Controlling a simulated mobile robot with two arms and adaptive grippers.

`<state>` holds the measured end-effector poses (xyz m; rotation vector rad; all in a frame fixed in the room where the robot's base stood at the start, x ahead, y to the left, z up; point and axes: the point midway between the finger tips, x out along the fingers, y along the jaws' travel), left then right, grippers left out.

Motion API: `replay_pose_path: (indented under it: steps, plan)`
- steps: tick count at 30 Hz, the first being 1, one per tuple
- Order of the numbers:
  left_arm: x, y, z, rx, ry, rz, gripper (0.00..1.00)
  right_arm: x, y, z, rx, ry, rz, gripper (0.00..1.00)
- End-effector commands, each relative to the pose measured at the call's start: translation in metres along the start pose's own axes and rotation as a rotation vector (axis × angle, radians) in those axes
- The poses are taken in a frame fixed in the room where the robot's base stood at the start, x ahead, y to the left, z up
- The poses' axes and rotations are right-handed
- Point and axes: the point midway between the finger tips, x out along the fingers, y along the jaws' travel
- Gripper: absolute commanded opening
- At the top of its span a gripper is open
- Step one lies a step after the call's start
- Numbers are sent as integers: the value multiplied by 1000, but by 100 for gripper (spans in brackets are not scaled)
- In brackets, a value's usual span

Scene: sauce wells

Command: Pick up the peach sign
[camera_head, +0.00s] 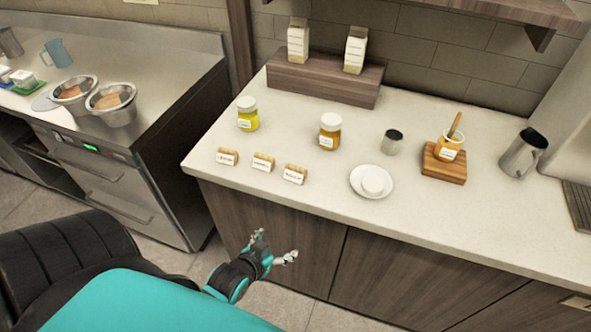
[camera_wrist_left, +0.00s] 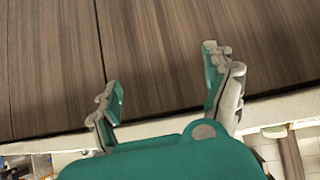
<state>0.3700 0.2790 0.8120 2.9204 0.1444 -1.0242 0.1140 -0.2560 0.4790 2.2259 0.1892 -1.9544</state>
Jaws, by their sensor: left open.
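Three small wooden signs with white labels stand in a row near the counter's front left edge: a left one (camera_head: 227,157), a middle one (camera_head: 263,162) and a right one (camera_head: 295,174). Their lettering is too small to read surely, so I cannot tell which is the peach sign. My left gripper (camera_head: 275,247) is open and empty, below the counter edge in front of the cabinet doors. In the left wrist view the open fingers (camera_wrist_left: 164,72) face brown wood panels, and no sign shows between them. My right gripper is out of view.
Behind the signs stand a yellow jar (camera_head: 247,121) and an amber jar (camera_head: 329,140). Right of them are a white plate (camera_head: 358,190), a metal cup (camera_head: 392,146), a jar on a wooden block (camera_head: 458,172) and a metal pitcher (camera_head: 514,160). The counter's front edge (camera_head: 330,212) lies above my gripper.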

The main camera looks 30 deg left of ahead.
Motion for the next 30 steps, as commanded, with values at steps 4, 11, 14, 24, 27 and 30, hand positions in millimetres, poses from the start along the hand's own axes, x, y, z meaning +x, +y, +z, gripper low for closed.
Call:
replay_pose_path:
  steps: [4,11,14,24,27,30]
  plan:
    - [-58,-14,-92,-15,163,-30,85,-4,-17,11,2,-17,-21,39]
    - [-102,-21,-150,-16,273,-48,85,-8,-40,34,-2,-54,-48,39]
    - [-95,-22,-159,-16,284,-48,85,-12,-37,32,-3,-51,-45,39]
    - [-25,-25,-180,-15,283,-48,85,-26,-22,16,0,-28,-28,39]
    - [-8,-26,-184,-15,283,-48,85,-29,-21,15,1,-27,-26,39]
    - [4,-26,-186,-15,282,-48,85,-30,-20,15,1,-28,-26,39]
